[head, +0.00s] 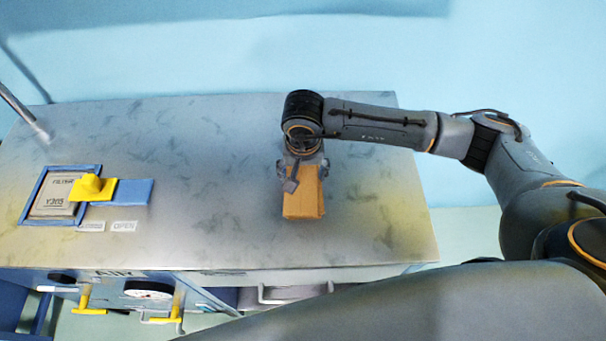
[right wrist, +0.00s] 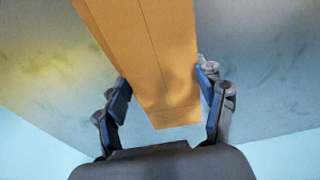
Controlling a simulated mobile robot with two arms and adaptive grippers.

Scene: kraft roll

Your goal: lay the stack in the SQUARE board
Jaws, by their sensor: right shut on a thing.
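A long orange-brown block (head: 304,202), which may be the stack, is at the right-middle of the grey worktop. It also fills the top middle of the right wrist view (right wrist: 150,60). My right gripper (head: 303,172) comes down over its far end and is shut on it, one finger on each side. I cannot tell whether the block touches the worktop. No board marked SQUARE can be made out. My left gripper is not in view.
On the worktop (head: 220,215) at left is a blue-framed panel marked FILTER (head: 55,196), with a yellow latch (head: 92,188) and a blue strip (head: 133,192). A small OPEN label (head: 124,226) lies below. Yellow handles (head: 84,297) are on the front. The worktop's middle is clear.

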